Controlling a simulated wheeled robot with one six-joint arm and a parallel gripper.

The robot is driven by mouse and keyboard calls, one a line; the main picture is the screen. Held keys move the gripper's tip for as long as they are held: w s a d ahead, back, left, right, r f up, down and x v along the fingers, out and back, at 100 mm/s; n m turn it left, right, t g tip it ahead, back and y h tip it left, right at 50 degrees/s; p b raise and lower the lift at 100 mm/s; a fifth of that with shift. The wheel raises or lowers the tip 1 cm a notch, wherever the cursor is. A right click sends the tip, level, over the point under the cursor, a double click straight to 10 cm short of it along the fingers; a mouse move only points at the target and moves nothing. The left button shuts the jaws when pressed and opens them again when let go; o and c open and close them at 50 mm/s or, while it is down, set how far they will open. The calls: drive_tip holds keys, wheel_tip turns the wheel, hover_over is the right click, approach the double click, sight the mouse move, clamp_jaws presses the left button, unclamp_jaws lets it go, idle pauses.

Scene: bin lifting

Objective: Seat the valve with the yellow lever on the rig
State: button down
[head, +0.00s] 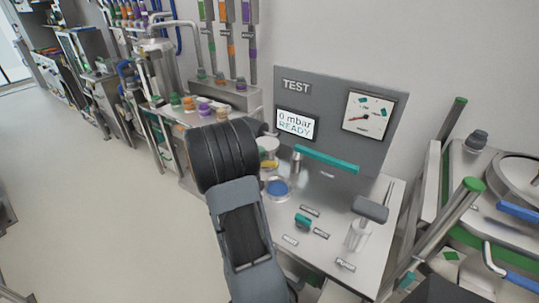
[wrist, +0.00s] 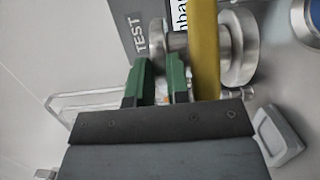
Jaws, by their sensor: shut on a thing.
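The valve (wrist: 240,45) is a steel body with round flanges, and its long yellow lever (wrist: 205,50) crosses the wrist view. My gripper (wrist: 158,72) has green fingers shut on the valve, beside the lever. In the head view my arm hides most of the gripper, and the valve (head: 268,145) shows just right of my dark wrist. The test rig (head: 330,118) has a grey upright panel above a steel bench. A blue disc in a steel ring (head: 277,188) lies on the bench, below the valve in the picture. The ring also shows at the wrist view's upper right (wrist: 308,22).
The panel carries a "0 mbar READY" display (head: 296,124) and a dial (head: 368,112). A teal bar (head: 327,159) and a grey-topped clear cylinder (head: 359,234) stand to the right. A small teal part (head: 303,221) lies in front. Open floor is at left.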

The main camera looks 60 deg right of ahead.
sight(267, 167)
drive_tip(key=shift+s+d+r+m+g+y, duration=0.15)
drive_tip(key=shift+s+d+m+g, duration=0.1)
drive_tip(key=shift+s+g, duration=0.15)
drive_tip(key=shift+s+d+r+m+g+y, duration=0.15)
drive_tip(key=shift+s+r+m+g, duration=0.1)
drive_tip(key=shift+s, duration=0.2)
drive_tip(key=shift+s+d+r+m+g, duration=0.1)
drive_tip(key=shift+s+d+m+g, duration=0.1)
drive_tip(key=shift+s+g, duration=0.2)
drive_tip(key=shift+s+d+g, duration=0.15)
drive_tip(key=shift+s+g, duration=0.2)
drive_tip(key=shift+s, duration=0.1)
wheel_tip(267, 167, down, 6)
drive_tip(key=b, duration=0.7)
drive_tip(key=shift+r, duration=0.1)
drive_tip(key=shift+f, duration=0.85)
drive_tip(key=shift+f, duration=0.3)
drive_tip(key=shift+f+b, duration=0.35)
drive_tip(key=shift+f, duration=1.75)
idle(0.5)
